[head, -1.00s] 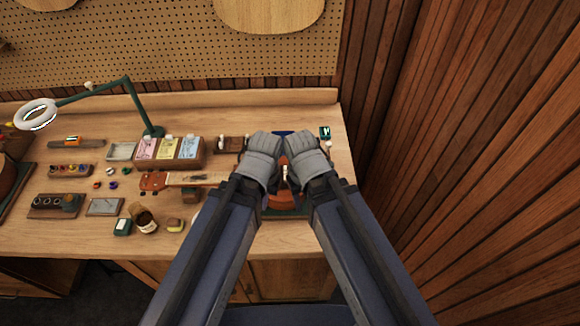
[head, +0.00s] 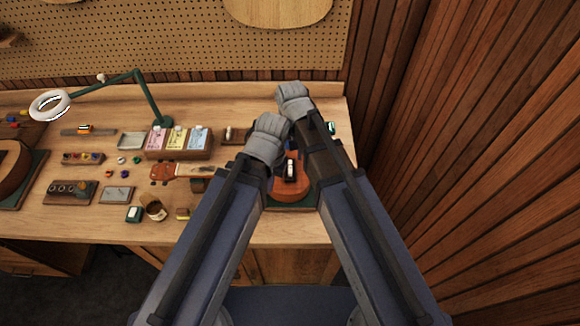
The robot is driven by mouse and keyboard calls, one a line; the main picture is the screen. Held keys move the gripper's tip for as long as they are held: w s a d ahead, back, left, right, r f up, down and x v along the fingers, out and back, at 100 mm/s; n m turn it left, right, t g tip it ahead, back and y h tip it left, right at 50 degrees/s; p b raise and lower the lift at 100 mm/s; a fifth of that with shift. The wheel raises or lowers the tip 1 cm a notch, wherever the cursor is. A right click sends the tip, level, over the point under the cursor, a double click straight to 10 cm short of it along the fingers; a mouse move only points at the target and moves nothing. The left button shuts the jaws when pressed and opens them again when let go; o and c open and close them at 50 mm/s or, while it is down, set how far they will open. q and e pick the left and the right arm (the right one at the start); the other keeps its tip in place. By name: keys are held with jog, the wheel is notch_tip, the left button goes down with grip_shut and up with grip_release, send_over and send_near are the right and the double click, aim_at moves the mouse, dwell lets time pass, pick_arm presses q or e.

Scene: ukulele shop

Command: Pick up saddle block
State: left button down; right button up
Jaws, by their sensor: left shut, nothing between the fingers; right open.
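I cannot clearly single out the saddle block. A small dark piece with a pale mark (head: 290,172) sits on the orange-brown ukulele body (head: 287,190) between my forearms, but I cannot tell whether it is the block or the bridge. My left gripper (head: 269,124) is shut and empty, above the bench near the ukulele's neck end. My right gripper (head: 293,92) is open, farther back and slightly right, over the bench's rear. Its fingers are hard to make out. My arms hide part of the ukulele and the bench around it.
A box of packets (head: 179,143), a small wooden holder (head: 233,134), a brown cup (head: 154,208) and a lamp (head: 150,98) stand on the bench. Wood-slat wall (head: 470,150) rises on the right.

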aim_at(290, 169)
jog(key=shift+w+a+f+b, duration=0.1)
jog(key=shift+w+f+b, duration=0.05)
jog(key=shift+f+b, duration=3.8)
jog(key=shift+c, duration=0.2)
grip_shut()
